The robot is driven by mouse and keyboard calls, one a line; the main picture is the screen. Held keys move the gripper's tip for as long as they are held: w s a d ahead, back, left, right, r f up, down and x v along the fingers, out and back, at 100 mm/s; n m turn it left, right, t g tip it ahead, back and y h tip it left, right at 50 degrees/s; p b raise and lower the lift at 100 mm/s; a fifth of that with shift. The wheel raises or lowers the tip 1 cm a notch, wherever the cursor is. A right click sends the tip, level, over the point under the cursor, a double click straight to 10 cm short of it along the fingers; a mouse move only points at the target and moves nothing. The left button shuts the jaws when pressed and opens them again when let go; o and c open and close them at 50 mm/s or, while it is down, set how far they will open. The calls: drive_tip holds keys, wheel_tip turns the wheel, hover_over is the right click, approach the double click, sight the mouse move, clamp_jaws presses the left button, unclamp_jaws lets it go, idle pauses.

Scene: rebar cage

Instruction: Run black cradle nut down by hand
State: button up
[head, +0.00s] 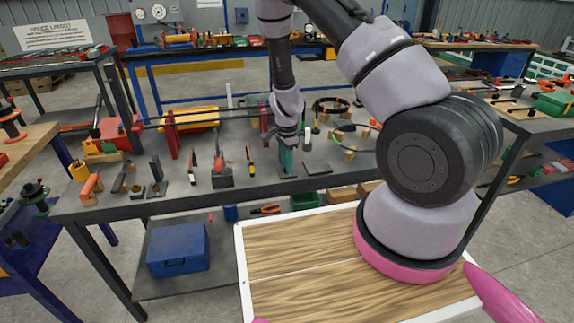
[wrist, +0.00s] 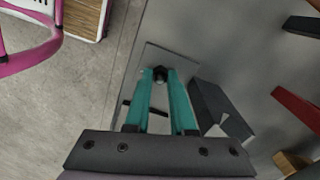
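The black cradle nut (wrist: 160,72) shows in the wrist view near the near edge of a grey plate (wrist: 152,58) on the bench. My gripper (wrist: 161,78) has two teal fingers, with the tips on both sides of the nut and no clear gap beside it. It looks shut on the nut. In the head view my gripper (head: 287,163) points down at the front edge of the middle bench. The nut is hidden there behind the fingers. The thread below the nut is not visible.
A dark block (wrist: 220,112) stands close to the right of my fingers in the wrist view.

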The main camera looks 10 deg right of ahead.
drive_tip(key=o, duration=0.4)
wheel_tip(320, 180, up, 11)
drive_tip(key=shift+f, duration=0.1)
idle(0.3)
drive_tip(key=s+d+r+n+t+y, duration=0.1)
drive_tip(key=s+r+n+y, duration=0.15)
drive_tip(key=r, duration=0.95)
drive_tip(key=s+r+n+t+y, duration=0.15)
drive_tip(key=s+r, duration=0.25)
drive_tip(key=r, duration=0.8)
drive_tip(key=s+d+r+n+t, duration=0.1)
drive_tip(key=s+r+n, duration=0.1)
drive_tip(key=s+r, duration=0.2)
drive_tip(key=s+d+r+n+t+h, duration=0.1)
drive_tip(key=s+d+r+n+t, duration=0.1)
drive_tip(key=s+r, duration=0.3)
drive_tip(key=s+d+r+n+t+h, duration=0.1)
drive_tip(key=s+r, duration=0.3)
drive_tip(key=s, duration=0.4)
drive_tip(key=shift+d+r+n+t, duration=0.35)
drive_tip(key=shift+n, duration=0.45)
